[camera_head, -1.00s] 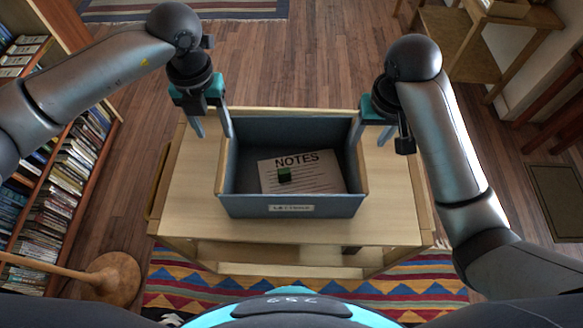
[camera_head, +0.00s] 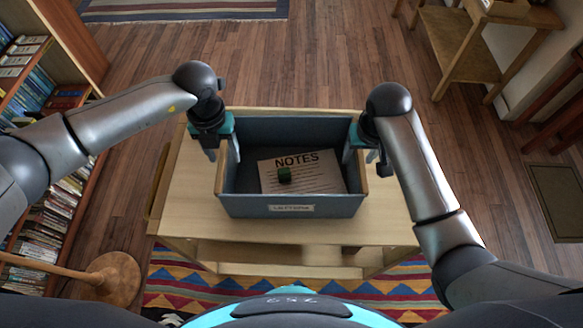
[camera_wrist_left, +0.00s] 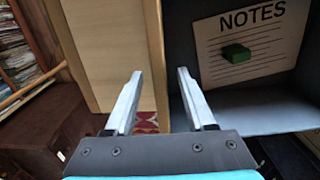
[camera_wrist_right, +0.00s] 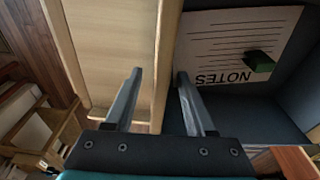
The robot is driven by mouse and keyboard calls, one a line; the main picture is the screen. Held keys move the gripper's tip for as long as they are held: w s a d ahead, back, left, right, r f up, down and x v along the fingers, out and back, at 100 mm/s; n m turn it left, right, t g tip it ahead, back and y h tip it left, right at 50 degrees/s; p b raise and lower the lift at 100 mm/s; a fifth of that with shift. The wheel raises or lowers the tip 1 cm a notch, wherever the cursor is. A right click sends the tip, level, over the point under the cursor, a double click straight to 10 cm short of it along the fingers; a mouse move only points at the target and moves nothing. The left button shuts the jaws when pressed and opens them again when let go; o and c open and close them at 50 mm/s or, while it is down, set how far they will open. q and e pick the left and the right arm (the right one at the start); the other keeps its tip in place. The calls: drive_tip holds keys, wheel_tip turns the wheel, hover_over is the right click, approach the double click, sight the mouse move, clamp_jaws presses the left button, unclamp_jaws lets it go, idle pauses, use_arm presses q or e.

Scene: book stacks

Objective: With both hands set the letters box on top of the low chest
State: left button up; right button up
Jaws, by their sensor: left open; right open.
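The letters box (camera_head: 250,207) is an open blue-grey box with light wooden side rims and a label on its front. It stands on a pale wooden trolley (camera_head: 390,222). My left gripper (camera_head: 223,152) is open at the box's left wall, one finger outside and one inside; the wall also shows in the left wrist view (camera_wrist_left: 154,50). My right gripper (camera_head: 364,158) is open and astride the right wall, seen in the right wrist view (camera_wrist_right: 165,60). A NOTES sheet (camera_head: 320,175) and a small green block (camera_head: 284,175) lie in the box. I cannot identify the low chest for sure.
A full bookcase (camera_head: 60,200) stands at the left, and a round-based wooden stand (camera_head: 112,280) at the lower left. A wooden side table (camera_head: 450,50) is at the upper right. A dark brown piece (camera_wrist_left: 40,130) shows in the left wrist view. The floor beyond the trolley is open.

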use_arm(q)
clamp_jaws()
use_arm(e)
clamp_jaws()
use_arm(q)
drive_tip(key=shift+r, duration=0.1)
use_arm(e)
drive_tip(key=shift+r, duration=0.1)
idle(0.8)
